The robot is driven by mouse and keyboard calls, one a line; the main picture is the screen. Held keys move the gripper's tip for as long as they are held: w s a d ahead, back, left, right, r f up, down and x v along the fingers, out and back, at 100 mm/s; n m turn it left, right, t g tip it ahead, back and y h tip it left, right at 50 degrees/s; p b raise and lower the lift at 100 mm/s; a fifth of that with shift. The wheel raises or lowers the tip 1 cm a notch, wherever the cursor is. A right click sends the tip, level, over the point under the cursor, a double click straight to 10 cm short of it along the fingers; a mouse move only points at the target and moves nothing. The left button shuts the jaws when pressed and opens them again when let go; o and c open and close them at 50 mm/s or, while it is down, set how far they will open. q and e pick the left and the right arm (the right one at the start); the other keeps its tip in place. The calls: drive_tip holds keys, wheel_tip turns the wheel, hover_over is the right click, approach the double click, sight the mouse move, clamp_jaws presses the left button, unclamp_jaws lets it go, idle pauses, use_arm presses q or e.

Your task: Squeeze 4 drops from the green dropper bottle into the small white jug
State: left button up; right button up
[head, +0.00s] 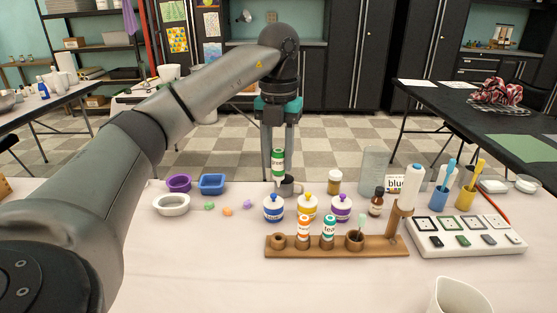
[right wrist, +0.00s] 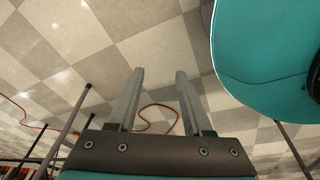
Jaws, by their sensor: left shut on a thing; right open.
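My left gripper (head: 279,150) is shut on the green dropper bottle (head: 278,164), which has a pale label and is held upside down, its white tip pointing down. The tip is just above or beside a small grey cup (head: 291,187); I cannot tell whether it is over the opening. A white jug (head: 458,297) with a spout stands at the bottom right edge of the head view, partly cut off, well apart from the bottle. No drop is visible. My right gripper (right wrist: 158,72) is open and empty over the tiled floor in the right wrist view.
A wooden rack (head: 282,252) holds orange and teal bottles. Blue, yellow and purple-lidded jars (head: 307,207) stand behind it. A white tray (head: 470,245) with colored squares lies right. Silicone molds (head: 171,205) lie left. The table's front left is clear.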

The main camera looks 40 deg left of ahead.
use_arm(q)
drive_tip(key=shift+r+p, duration=0.65)
drive_tip(key=shift+r, duration=0.55)
wheel_tip(320, 180, up, 4)
drive_tip(key=p, duration=0.5)
use_arm(e)
drive_tip(key=s+r, duration=0.1)
drive_tip(key=s+d+r, duration=0.1)
drive_tip(key=r, duration=0.1)
drive_tip(key=d+r, duration=0.1)
drive_tip(key=shift+s+r, duration=0.15)
drive_tip(key=shift+s, duration=0.25)
